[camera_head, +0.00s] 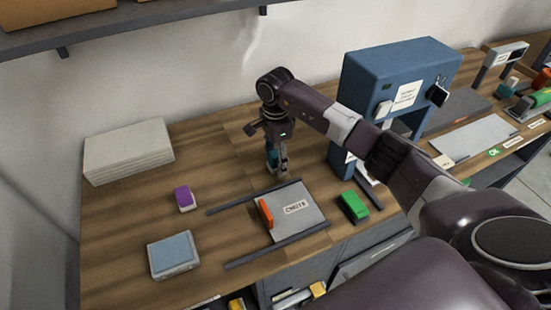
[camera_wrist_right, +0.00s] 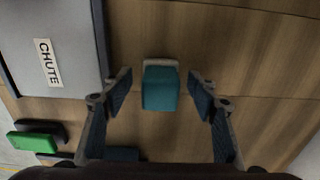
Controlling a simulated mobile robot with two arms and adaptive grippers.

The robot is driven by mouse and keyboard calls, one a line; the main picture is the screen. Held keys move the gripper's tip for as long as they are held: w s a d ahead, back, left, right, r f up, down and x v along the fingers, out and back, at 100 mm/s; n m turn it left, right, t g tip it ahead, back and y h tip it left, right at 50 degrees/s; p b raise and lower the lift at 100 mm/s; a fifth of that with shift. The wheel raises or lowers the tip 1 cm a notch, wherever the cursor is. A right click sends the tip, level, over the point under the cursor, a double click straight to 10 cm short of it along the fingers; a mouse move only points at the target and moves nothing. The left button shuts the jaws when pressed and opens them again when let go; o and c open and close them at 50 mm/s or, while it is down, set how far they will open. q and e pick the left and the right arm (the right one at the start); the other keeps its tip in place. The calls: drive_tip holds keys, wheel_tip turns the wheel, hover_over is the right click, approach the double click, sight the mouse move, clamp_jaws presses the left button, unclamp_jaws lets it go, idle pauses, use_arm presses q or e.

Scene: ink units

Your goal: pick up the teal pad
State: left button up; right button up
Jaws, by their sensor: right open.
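The teal pad (camera_wrist_right: 160,88) is a small teal block with a pale edge on its far side, on the wooden table. In the right wrist view it sits between the two spread fingers of my right gripper (camera_wrist_right: 160,92), with a gap on each side. In the head view the right gripper (camera_head: 277,168) points down at the table behind the chute plate, and a bit of the teal pad (camera_head: 271,157) shows beside the fingers, which partly hide it. My right gripper is open and empty. My left gripper is not in view.
The grey chute plate (camera_head: 300,222), with an orange block (camera_head: 266,214) on it, lies between dark rails. A green pad (camera_head: 353,206), a purple pad (camera_head: 184,198) and a blue pad in a tray (camera_head: 173,253) stand nearby. A blue machine (camera_head: 390,75) rises behind my right arm.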

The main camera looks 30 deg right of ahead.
sight(275, 153)
drive_tip(key=c, duration=1.3)
drive_tip(key=shift+r, duration=0.1)
wheel_tip(275, 153, up, 20)
drive_tip(key=b, duration=0.3)
drive_tip(key=o, duration=0.5)
drive_tip(key=c, duration=0.3)
drive_tip(key=shift+a, duration=0.15)
drive_tip(key=shift+c, duration=0.2)
